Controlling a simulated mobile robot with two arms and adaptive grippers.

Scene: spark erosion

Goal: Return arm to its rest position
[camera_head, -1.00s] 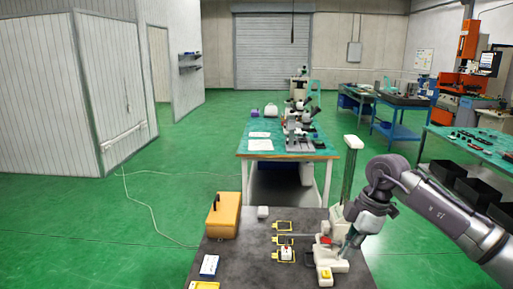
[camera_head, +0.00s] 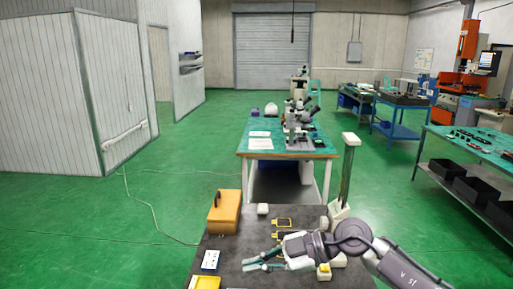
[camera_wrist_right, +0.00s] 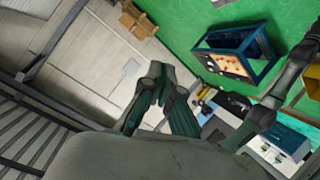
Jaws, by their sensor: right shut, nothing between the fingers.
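My right arm comes in from the right in the head view and reaches across the front of the dark work table (camera_head: 228,250). My right gripper (camera_head: 248,265) points left over the front part of that table, with its slim greenish fingers together and nothing held. It also shows in the right wrist view as dark green fingers (camera_wrist_right: 158,80). The arm covers much of the white device (camera_head: 338,215) with a tall post at the table's right. My left gripper does not show.
An orange case (camera_head: 224,214), a small white block (camera_head: 263,209), yellow-framed pieces (camera_head: 282,222) and a blue-white box (camera_head: 210,261) are on the table. A yellow tray (camera_head: 206,283) is at its front left. Behind stands a bench with a microscope (camera_head: 298,128). Green floor lies left.

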